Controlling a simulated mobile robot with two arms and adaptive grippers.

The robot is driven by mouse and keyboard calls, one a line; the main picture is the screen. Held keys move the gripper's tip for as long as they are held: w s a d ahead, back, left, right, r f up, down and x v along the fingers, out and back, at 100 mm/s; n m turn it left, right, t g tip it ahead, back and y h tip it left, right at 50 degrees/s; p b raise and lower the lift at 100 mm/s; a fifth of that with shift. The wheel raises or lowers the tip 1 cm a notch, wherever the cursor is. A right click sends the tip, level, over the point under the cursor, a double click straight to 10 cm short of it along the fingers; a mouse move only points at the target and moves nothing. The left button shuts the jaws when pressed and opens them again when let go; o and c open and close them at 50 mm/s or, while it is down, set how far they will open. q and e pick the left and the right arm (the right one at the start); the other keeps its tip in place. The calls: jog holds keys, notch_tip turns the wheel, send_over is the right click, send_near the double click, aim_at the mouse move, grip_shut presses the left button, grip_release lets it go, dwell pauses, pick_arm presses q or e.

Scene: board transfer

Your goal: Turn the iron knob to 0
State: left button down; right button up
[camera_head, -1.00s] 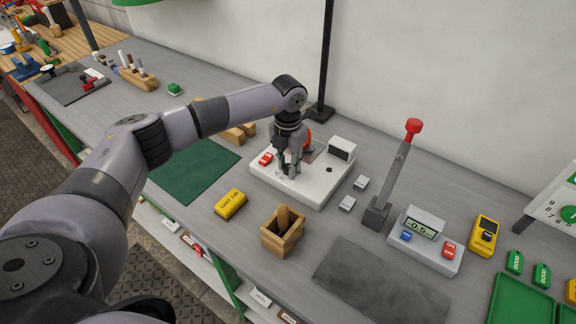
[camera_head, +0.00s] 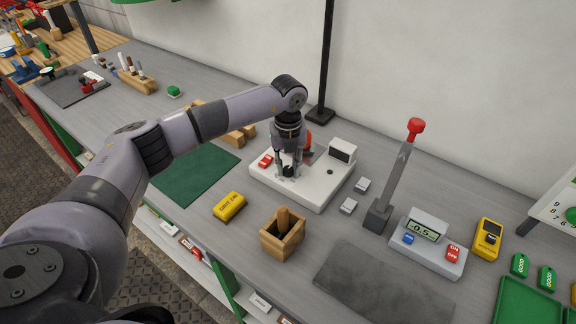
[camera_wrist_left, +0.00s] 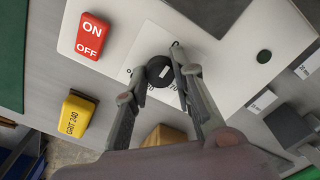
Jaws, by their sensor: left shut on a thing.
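The iron knob (camera_wrist_left: 158,73) is a round black knob on the white station base (camera_head: 318,198). Number marks lie around it, partly hidden by my fingers, so I cannot tell its setting. My left gripper (camera_head: 287,170) points down over the base; in the left wrist view its fingers (camera_wrist_left: 157,62) stand on either side of the knob, shut on it. A red ON/OFF switch (camera_wrist_left: 90,37) sits beside the knob; it also shows in the head view (camera_head: 265,160). A dark screen (camera_head: 342,152) is on the base's far corner. My right gripper is not in view.
A yellow grit block (camera_head: 229,206), a wooden box (camera_head: 282,238) and two small grey blocks (camera_head: 348,205) are near the base. A red-topped lever (camera_head: 398,175) and a meter (camera_head: 427,243) stand to the right. A dark green mat (camera_head: 195,172) lies left.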

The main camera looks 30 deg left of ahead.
aim_at(288, 168)
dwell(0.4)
pick_arm(q)
jog(key=c, duration=1.3)
grip_release()
jog(key=shift+c, duration=0.2)
notch_tip(288, 168, up, 12)
